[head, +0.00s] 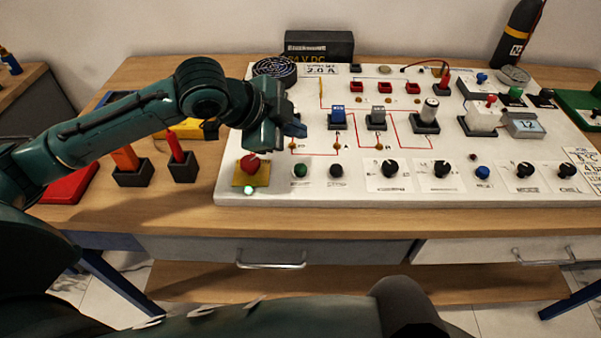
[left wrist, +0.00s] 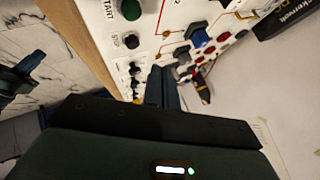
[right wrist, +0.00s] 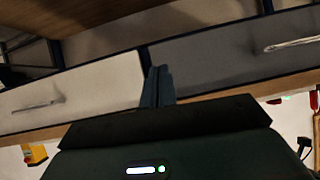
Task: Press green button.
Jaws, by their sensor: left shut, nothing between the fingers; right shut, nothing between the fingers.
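The green button (head: 300,170) sits at the front left of the white panel (head: 230,185), beside a black button (head: 337,171). In the left wrist view a green button (left wrist: 131,9) shows at the top, with a START label beside it. My left gripper (head: 295,128) is shut and empty above the panel's left part, behind and above the green button and apart from it. Its closed fingers (left wrist: 164,84) also show in the left wrist view. My right gripper (right wrist: 158,84) is shut and empty in the right wrist view, with drawer fronts beyond it.
A red mushroom button (head: 250,164) on a yellow base is left of the green button, with a lit green lamp (head: 249,190) in front. Knobs, switches and blocks crowd the panel. A red tool in a black holder (head: 183,168) stands left of the panel.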

